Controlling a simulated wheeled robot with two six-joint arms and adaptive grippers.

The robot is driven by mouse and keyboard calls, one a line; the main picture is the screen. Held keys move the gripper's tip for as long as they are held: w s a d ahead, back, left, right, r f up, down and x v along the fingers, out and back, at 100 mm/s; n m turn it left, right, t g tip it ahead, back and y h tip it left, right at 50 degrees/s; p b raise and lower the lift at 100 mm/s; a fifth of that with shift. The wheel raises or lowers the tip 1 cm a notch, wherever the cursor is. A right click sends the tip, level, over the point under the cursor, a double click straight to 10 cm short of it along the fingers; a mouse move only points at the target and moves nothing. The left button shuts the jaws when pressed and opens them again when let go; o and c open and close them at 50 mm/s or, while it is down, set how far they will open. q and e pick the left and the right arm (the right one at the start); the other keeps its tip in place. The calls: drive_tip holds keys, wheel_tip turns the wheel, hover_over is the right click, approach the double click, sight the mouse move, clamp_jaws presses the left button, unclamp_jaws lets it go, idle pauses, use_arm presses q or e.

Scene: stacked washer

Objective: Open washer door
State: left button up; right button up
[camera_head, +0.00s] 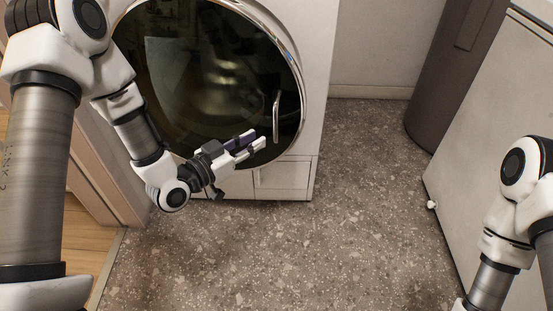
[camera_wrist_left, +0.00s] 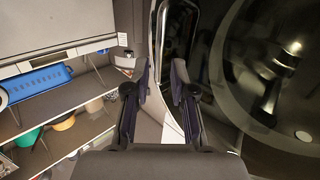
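The washer door (camera_head: 210,75) is a large round dark-glass door with a chrome rim, and it looks closed against the white washer front (camera_head: 318,60). Its handle (camera_head: 276,117) is a slim upright chrome bar at the door's right side. My left gripper (camera_head: 259,139) is just below and left of the handle, in front of the lower right of the door. Dark door glass (camera_wrist_left: 245,65) fills the right of that view. My right arm shows at lower right, but its gripper is out of view.
A white appliance (camera_head: 500,110) stands at the right, with a grey cylinder (camera_head: 445,75) behind it. The speckled floor (camera_head: 300,245) before the washer is clear. The left wrist view shows shelves with a blue container (camera_wrist_left: 38,82) and other containers.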

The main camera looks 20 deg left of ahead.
sight(274, 125)
use_arm(q)
drive_tip(key=shift+t+h, duration=0.3)
drive_tip(key=shift+h, duration=0.1)
drive_tip(key=b+x, duration=0.1)
drive_tip(key=x, duration=0.2)
drive_tip(key=b+x, duration=0.1)
drive_tip(key=x, duration=0.3)
drive_tip(key=shift+r, duration=0.2)
drive_tip(key=shift+w+d+r, duration=0.1)
drive_tip(key=shift+w+d, duration=0.05)
drive_tip(key=shift+w, duration=0.3)
clamp_jaws()
use_arm(e)
drive_tip(key=shift+f, duration=1.75)
